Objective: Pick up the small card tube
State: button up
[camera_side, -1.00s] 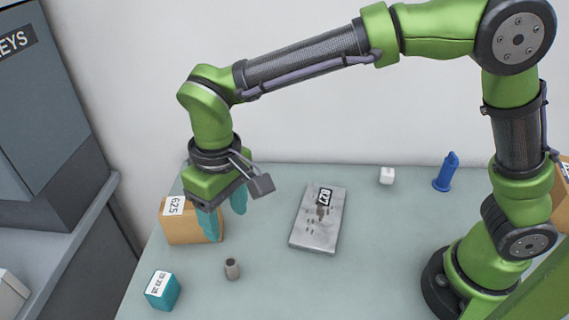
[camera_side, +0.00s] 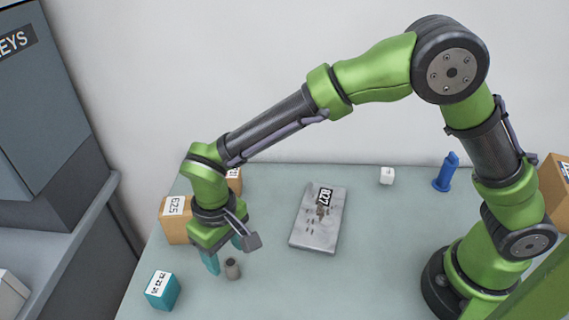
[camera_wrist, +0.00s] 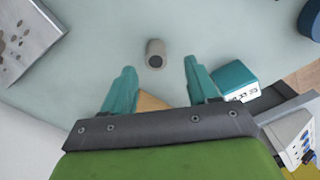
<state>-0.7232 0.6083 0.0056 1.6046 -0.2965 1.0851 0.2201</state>
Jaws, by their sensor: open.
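The small card tube (camera_side: 232,269) is a short grey-brown cylinder standing upright on the table at the lower left of the side view. It also shows in the wrist view (camera_wrist: 155,54), ahead of the fingertips and between their lines, with its dark open top visible. My gripper (camera_side: 224,258) is low over the table, close beside the tube in the side view. In the wrist view my gripper (camera_wrist: 160,72) has its two teal fingers spread wide with nothing between them. Whether a finger touches the tube cannot be told.
A teal box (camera_side: 162,291) stands left of the tube, near the right finger in the wrist view. A cardboard box marked 625 (camera_side: 176,220) is behind my gripper. The front-middle table is clear.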

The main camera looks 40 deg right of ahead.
aim_at(231, 262)
jog(key=f, duration=0.5)
jog(key=shift+d, duration=0.25)
grip_shut()
